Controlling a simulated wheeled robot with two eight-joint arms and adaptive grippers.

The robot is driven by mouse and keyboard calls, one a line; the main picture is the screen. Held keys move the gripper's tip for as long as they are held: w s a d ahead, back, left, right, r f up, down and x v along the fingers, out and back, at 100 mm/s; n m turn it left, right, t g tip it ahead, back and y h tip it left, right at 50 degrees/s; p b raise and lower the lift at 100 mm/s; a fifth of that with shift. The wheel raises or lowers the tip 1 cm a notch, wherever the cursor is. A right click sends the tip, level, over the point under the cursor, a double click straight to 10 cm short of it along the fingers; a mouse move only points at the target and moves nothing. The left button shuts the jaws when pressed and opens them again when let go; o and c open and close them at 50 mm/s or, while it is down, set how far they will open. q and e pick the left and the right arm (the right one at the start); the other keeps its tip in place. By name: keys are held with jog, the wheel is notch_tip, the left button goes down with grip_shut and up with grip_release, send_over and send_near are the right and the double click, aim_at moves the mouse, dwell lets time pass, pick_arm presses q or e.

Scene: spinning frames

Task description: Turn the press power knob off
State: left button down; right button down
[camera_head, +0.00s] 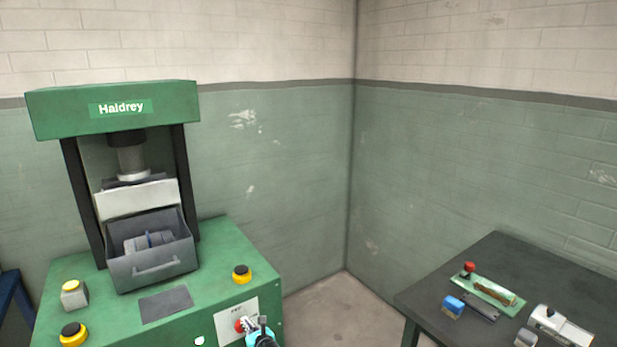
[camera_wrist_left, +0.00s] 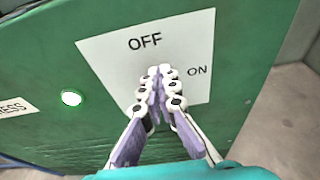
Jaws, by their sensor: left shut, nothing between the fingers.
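The green press (camera_head: 112,110) labelled Haldrey stands at the left. On the front of its base is a white plate (camera_head: 251,305) with a red knob (camera_head: 239,325). In the left wrist view the plate (camera_wrist_left: 110,60) reads OFF at the top and ON at the right. My left gripper (camera_head: 248,323) is at the plate, beside the knob in the head view. In the wrist view its fingertips (camera_wrist_left: 161,73) are shut together in front of the plate's middle and hide the knob. I cannot tell whether they touch it or which way it points. My right gripper is not in view.
A round lamp (camera_wrist_left: 71,97) glows white-green left of the plate. A dark table (camera_head: 490,255) with small tools stands at right. Bare floor (camera_head: 325,300) lies between.

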pick_arm(q)
jog(key=shift+s+a, duration=0.15)
jog(key=shift+a, duration=0.15)
jog(key=shift+s+a+r, duration=0.1)
jog(key=shift+s+a, duration=0.1)
jog(key=shift+a, duration=0.05)
jog(key=shift+s+a, duration=0.2)
jog(key=shift+a, duration=0.15)
jog(key=shift+s+a, duration=0.15)
dwell(0.4)
jog(key=shift+s+a+r, duration=0.1)
jog(key=shift+r, duration=0.1)
jog(key=s+d, duration=0.2)
jog(key=s, duration=0.1)
jog(key=s+d, duration=0.1)
jog(key=s, duration=0.1)
jog(key=shift+d, duration=0.15)
